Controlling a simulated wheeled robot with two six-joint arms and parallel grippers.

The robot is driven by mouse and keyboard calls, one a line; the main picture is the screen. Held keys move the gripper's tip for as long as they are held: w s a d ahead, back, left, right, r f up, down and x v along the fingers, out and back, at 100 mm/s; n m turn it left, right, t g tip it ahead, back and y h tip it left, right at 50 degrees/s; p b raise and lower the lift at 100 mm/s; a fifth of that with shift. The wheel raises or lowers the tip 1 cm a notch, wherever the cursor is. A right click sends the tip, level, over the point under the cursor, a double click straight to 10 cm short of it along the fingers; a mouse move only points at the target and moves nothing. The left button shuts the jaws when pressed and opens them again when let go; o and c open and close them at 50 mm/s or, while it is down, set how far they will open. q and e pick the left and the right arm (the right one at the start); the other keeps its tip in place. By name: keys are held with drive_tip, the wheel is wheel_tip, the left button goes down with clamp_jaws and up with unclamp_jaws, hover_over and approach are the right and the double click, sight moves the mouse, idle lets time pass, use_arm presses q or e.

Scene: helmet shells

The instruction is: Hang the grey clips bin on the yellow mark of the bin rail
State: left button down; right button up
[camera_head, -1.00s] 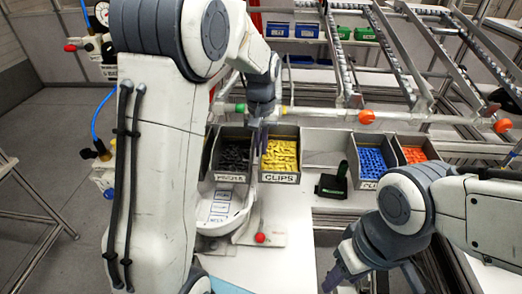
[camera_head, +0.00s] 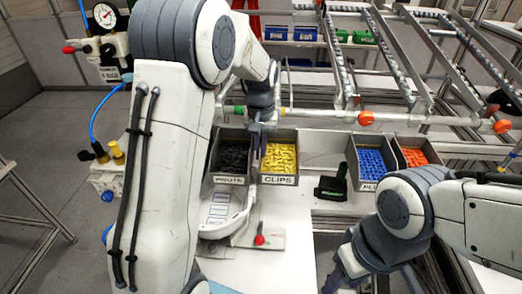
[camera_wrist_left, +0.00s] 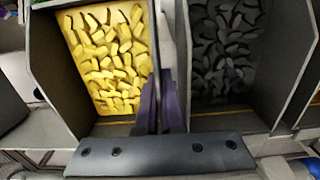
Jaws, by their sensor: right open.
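The grey clips bin (camera_head: 279,180), labelled CLIPS and full of yellow clips, stands on the bench beside a grey bin of black parts. My left gripper (camera_head: 259,140) points down at the side wall between these two bins. In the left wrist view its fingers (camera_wrist_left: 160,112) are close together at the right wall of the clips bin (camera_wrist_left: 110,128); whether they are shut on that wall is unclear. My right gripper (camera_head: 338,276) is open, low at the front, away from the bins.
The black-parts bin (camera_head: 229,180) adjoins the clips bin on the left. A black-green tool (camera_head: 330,187) stands to the right, then a blue-parts bin (camera_head: 369,172) and an orange-parts bin (camera_head: 417,158). A white helmet shell (camera_head: 220,224) and a red knob (camera_head: 259,240) are in front.

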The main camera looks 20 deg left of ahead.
use_arm(q)
drive_tip(key=c, duration=1)
unclamp_jaws()
drive_tip(key=shift+o, duration=0.2)
drive_tip(key=shift+w+r, duration=0.1)
drive_tip(key=shift+r, duration=0.4)
wheel_tip(320, 180, up, 10)
drive_tip(key=shift+f+b, duration=0.25)
drive_tip(key=shift+b, duration=0.85)
drive_tip(key=s+d+f+m+b, duration=0.1)
drive_tip(key=s+d+f+m, duration=0.2)
drive_tip(key=s+d, duration=0.35)
drive_tip(key=s+d+f+m+b, duration=0.2)
drive_tip(key=s+d+f, duration=0.1)
drive_tip(key=s+d, duration=0.35)
drive_tip(key=s+d+f+m, duration=0.1)
drive_tip(key=s+f, duration=0.3)
drive_tip(key=s, duration=0.4)
drive_tip(key=s+d+f+m+h+b, duration=0.1)
drive_tip(key=s+f+m, duration=0.3)
drive_tip(key=s, duration=0.4)
drive_tip(key=shift+s+d+m, duration=0.2)
drive_tip(key=shift+d+m, duration=0.1)
drive_tip(key=shift+d, duration=0.05)
